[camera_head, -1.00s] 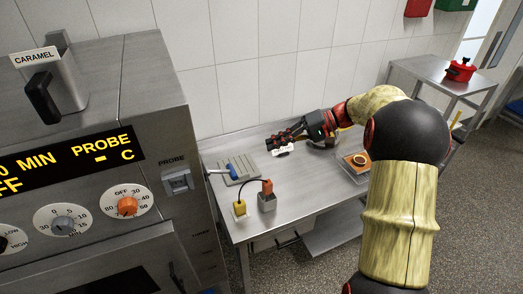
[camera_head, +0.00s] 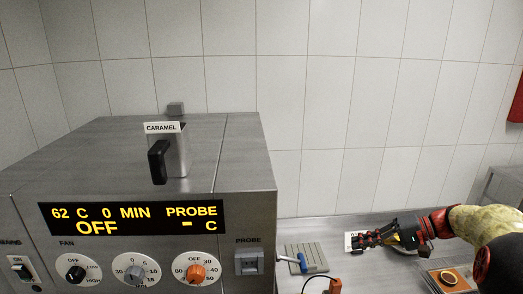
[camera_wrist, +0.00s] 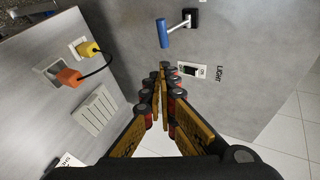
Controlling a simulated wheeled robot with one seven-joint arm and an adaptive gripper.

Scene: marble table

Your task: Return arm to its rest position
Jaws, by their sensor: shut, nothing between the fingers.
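My gripper (camera_head: 362,241) is at the lower right of the head view, above the steel table (camera_head: 322,230) and in front of the tiled wall. In the wrist view its fingers (camera_wrist: 161,70) come together at the tips with nothing between them. My arm comes in from the right edge of the head view; much of it is cut off by the frame.
A steel oven (camera_head: 100,140) fills the left. On or by the table are a ridged grey plate (camera_head: 310,256), a blue-handled lever (camera_head: 303,263) and an orange plug (camera_head: 334,286). The wrist view also shows a yellow plug (camera_wrist: 88,48) and a light switch (camera_wrist: 189,69).

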